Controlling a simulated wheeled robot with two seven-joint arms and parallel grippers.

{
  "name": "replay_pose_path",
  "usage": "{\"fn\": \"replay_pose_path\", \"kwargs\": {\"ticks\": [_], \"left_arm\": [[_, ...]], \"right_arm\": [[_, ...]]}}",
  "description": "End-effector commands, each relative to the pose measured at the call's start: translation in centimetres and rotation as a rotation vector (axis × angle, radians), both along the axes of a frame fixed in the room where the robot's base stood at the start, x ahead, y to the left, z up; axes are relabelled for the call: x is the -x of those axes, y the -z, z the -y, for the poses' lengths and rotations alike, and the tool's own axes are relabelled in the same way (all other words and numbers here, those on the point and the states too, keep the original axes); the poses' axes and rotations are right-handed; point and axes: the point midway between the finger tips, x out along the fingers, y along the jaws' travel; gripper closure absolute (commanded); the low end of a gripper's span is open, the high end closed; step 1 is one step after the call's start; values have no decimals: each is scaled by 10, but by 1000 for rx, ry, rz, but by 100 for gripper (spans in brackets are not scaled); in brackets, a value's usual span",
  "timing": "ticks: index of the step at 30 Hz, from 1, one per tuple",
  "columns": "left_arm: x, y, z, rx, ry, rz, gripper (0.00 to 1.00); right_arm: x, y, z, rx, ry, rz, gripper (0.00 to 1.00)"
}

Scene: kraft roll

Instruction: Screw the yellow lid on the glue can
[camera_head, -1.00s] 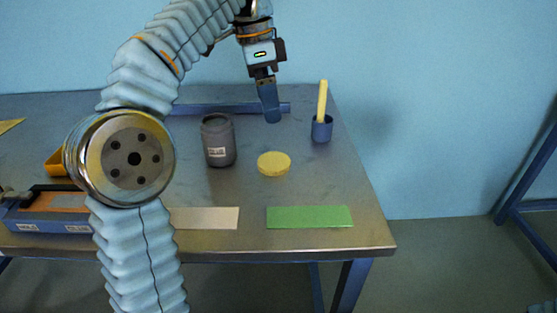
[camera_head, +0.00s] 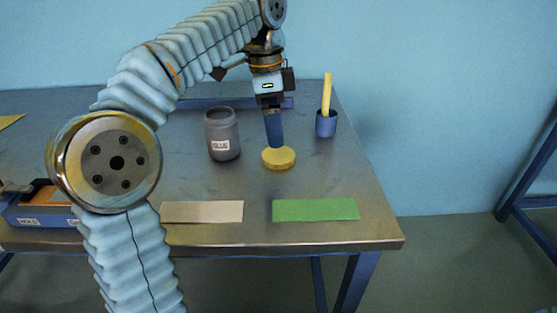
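The grey glue can (camera_head: 223,138), labelled GLUE, stands upright on the table with its dark top uncovered. The round yellow lid (camera_head: 279,160) lies flat on the table, to the right of the can and a little nearer. My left gripper (camera_head: 275,145) points down with its fingertips at the lid's far upper edge. Its fingers line up in this view, so I cannot tell whether they are apart or touch the lid. My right gripper is not in view.
A blue cup (camera_head: 326,124) with a yellow stick (camera_head: 327,92) stands behind right of the lid. A beige strip (camera_head: 202,212) and a green strip (camera_head: 316,210) lie along the front edge. A blue labelled tray (camera_head: 40,216) is at left, partly hidden by my arm.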

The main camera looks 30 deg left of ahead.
Motion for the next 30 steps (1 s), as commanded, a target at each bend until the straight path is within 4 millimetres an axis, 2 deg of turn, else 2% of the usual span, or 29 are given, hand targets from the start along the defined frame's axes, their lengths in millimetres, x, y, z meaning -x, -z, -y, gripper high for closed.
{"fn": "replay_pose_path", "kwargs": {"ticks": [1, 4, 15, 24, 30], "left_arm": [[0, 7, 0, 0, 0, 0, 0], [-1, 13, 1, 1, -1, 0, 0], [-1, 16, 1, 0, 0, 1, 0], [-2, 58, 3, 0, 0, 0, 0], [-3, 66, 4, 0, 0, 1, 0]], "right_arm": [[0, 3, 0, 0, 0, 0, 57], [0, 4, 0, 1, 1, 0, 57], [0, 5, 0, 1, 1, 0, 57], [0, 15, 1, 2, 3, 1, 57], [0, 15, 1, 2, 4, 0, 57]]}}
